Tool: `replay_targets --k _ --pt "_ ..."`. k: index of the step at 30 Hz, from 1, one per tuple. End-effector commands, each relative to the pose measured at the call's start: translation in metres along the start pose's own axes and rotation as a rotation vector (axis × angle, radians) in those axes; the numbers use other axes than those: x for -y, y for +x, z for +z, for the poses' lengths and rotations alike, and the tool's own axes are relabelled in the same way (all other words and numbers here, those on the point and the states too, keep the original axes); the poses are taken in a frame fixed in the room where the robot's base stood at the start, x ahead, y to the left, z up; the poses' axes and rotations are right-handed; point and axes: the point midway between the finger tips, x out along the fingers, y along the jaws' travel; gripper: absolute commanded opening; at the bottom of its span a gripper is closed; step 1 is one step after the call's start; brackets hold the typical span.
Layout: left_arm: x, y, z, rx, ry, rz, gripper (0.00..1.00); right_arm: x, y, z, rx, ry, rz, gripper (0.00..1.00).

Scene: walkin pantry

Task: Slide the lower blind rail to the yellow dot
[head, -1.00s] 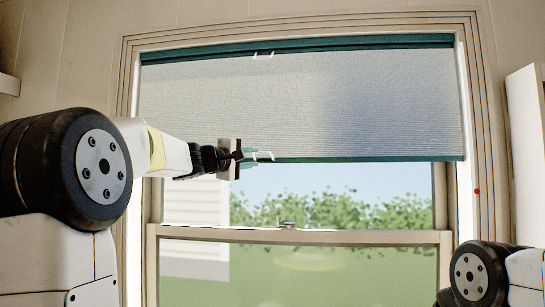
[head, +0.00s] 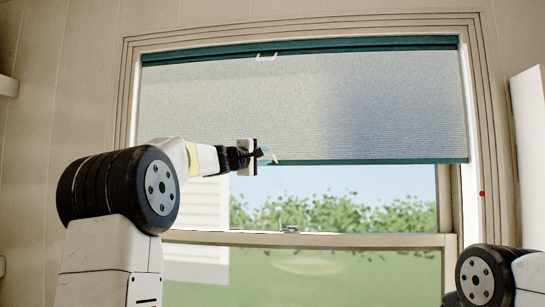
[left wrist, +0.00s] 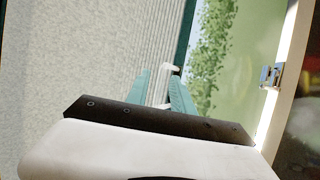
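The blind's teal lower rail (head: 370,161) runs level across the upper window, at the bottom of the pale blind. It is a dark strip in the left wrist view (left wrist: 184,30). My left gripper (head: 267,154) is at the rail, left of its middle. In the left wrist view its teal fingers (left wrist: 164,88) stand apart, with the rail's small white handle (left wrist: 170,70) at or between their tips. Whether they touch it I cannot tell. A red dot (head: 482,194) is on the right window trim, a little below rail height. I see no yellow dot. My right gripper is out of view.
The teal upper rail (head: 350,44) has its own small white handle (head: 266,56). The window's middle bar (head: 370,240) with a latch lies below the blind. A white panel (head: 530,130) stands at the right edge. The glass area under the lower rail is clear.

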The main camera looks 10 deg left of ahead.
Motion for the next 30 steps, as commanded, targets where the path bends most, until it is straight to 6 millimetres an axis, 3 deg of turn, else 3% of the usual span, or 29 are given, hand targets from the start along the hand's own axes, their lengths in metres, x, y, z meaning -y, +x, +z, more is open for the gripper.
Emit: replay_targets --k 2,6,30 --pt "-0.0001 -0.0002 0.0 0.0 0.0 0.0 0.27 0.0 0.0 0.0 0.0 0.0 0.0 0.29" --pt "-0.0001 -0.0003 0.0 0.0 0.0 0.0 0.0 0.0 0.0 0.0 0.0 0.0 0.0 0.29" --pt "0.0 -0.0005 0.0002 0.001 0.0 0.0 0.0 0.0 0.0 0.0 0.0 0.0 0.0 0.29"
